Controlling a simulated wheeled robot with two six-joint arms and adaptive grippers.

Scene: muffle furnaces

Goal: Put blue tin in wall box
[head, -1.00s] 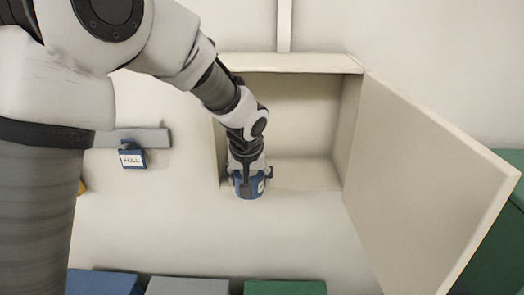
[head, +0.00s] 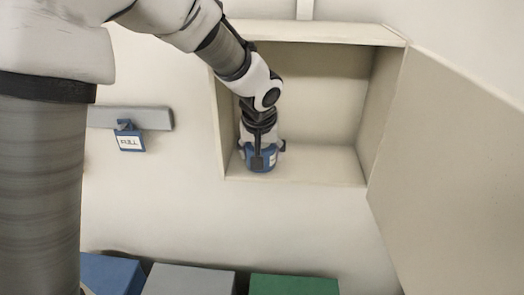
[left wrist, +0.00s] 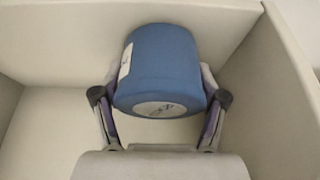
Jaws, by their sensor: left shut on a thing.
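The blue tin (head: 262,160) is a short blue cylinder with a white label. My left gripper (head: 261,148) is shut on it and holds it at the left part of the wall box's opening, near the box floor. The wall box (head: 330,165) is cream, with its door (head: 455,170) swung open to the right. In the left wrist view, the tin (left wrist: 163,65) sits between the two fingers (left wrist: 160,105), with box walls around it. I cannot tell whether the tin touches the box floor. My right gripper is not in view.
A grey rail (head: 150,118) on the wall at left carries a blue hanging tag (head: 130,140). Blue (head: 110,272), grey (head: 188,280) and green (head: 293,285) blocks stand along the bottom. The right part of the box is empty.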

